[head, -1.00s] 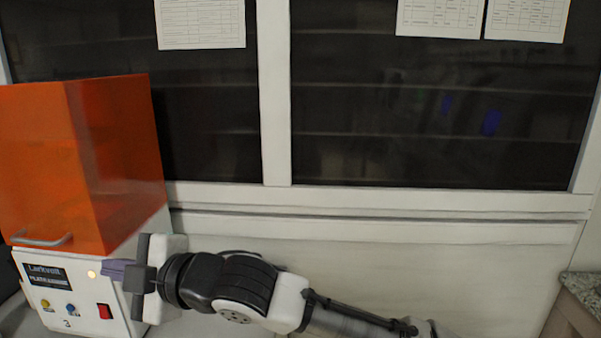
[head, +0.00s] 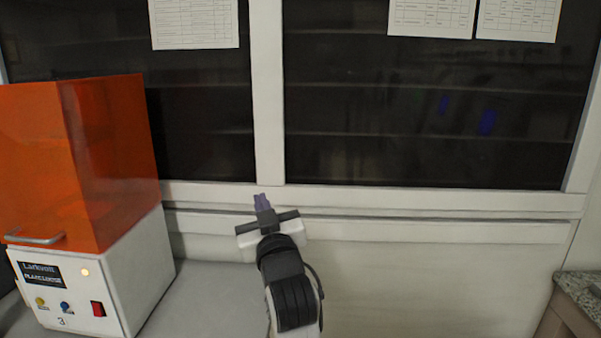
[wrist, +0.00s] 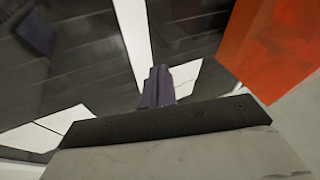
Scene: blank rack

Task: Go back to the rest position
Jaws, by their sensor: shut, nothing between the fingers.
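My gripper (head: 262,201) is near the middle of the head view, shut and empty, with its purple-grey fingers together. It points up and away, in front of the lower frame of the dark window. In the wrist view, the closed fingers (wrist: 158,86) stick out past the dark gripper body. Nothing is held between them.
A white machine (head: 80,290) with an orange cover (head: 80,165) and a front handle (head: 36,239) stands at the left. Dark glass panes (head: 430,110) with taped paper sheets (head: 430,16) fill the back. A stone-topped counter (head: 580,289) is at the lower right.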

